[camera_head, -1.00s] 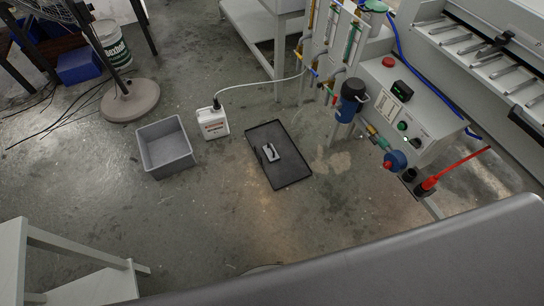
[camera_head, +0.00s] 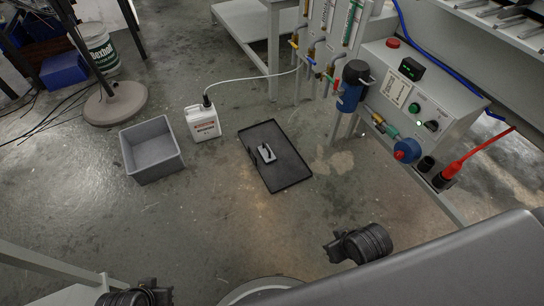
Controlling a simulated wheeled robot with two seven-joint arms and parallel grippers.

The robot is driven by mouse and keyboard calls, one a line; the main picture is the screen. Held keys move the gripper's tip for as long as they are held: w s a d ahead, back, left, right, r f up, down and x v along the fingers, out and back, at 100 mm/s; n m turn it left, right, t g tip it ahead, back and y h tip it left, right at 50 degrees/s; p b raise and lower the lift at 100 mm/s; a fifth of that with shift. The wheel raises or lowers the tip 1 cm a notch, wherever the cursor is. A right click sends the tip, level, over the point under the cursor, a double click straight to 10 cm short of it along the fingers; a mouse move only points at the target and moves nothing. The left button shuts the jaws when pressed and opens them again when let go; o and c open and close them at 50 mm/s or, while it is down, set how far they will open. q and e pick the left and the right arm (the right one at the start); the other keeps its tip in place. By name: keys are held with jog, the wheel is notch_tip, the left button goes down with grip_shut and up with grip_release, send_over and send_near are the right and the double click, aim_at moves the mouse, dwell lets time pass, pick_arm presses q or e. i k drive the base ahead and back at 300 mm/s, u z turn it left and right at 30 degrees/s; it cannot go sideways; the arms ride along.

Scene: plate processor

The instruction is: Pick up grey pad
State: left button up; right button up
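A small grey block-like object with a raised dark part, likely the grey pad (camera_head: 266,153), lies on a black tray (camera_head: 287,175) on the floor, near the middle of the view. A dark end part of my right arm (camera_head: 362,243) shows at the lower right, well short of the tray. A dark part of my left arm (camera_head: 135,297) shows at the bottom left edge, cut off by the frame. Neither arm touches the grey object. The fingers of both grippers cannot be made out.
A grey open bin (camera_head: 152,150) and a white canister (camera_head: 203,122) with a hose stand left of the tray. A machine with a control box (camera_head: 410,95) and a blue filter (camera_head: 352,85) stands to the right. The floor in front of the tray is clear.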

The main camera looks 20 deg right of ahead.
aim_at(267, 155)
jog(key=u, duration=0.55)
jog(key=i, duration=1.9)
jog(key=z, duration=0.7)
